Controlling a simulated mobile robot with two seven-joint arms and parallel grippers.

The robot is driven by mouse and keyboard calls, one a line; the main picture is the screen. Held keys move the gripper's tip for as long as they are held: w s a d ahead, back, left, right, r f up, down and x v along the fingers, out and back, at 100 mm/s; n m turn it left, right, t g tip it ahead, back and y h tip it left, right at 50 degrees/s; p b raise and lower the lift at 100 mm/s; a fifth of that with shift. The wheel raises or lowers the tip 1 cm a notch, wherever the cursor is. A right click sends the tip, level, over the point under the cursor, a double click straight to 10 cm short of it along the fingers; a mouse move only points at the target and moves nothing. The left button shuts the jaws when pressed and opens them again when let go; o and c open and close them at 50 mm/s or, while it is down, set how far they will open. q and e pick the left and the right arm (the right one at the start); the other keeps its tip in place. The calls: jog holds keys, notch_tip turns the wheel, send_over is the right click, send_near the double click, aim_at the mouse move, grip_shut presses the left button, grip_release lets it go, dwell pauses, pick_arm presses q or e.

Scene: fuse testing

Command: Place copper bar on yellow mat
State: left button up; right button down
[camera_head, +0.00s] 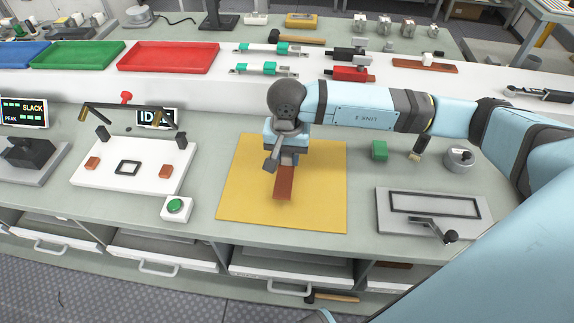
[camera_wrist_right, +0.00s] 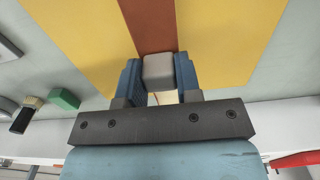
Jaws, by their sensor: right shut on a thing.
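The copper bar (camera_head: 284,184) is a flat reddish-brown strip at the middle of the yellow mat (camera_head: 240,195). It also shows in the right wrist view (camera_wrist_right: 148,24). My right gripper (camera_head: 280,158) is over the mat, at the upper part of the bar. In the wrist view its blue fingers (camera_wrist_right: 158,82) are shut on a light grey block (camera_wrist_right: 158,70) that seems to be the bar's grip. The bar runs out beyond the block. I cannot tell whether the bar touches the mat or is slightly above it. My left gripper is not in view.
A white fixture board (camera_head: 120,178) and a green button box (camera_head: 176,207) stand left of the mat. A green block (camera_head: 379,150), a brush (camera_head: 417,147) and a grey plate with a handle (camera_head: 436,224) are on the right. A red tray (camera_head: 168,57) is behind.

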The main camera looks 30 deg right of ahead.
aim_at(287, 167)
notch_tip(287, 167, down, 4)
jog(key=shift+f, duration=0.15)
jog(key=shift+f, duration=0.1)
jog(key=shift+f, duration=0.15)
jog(key=c, duration=0.8)
grip_release()
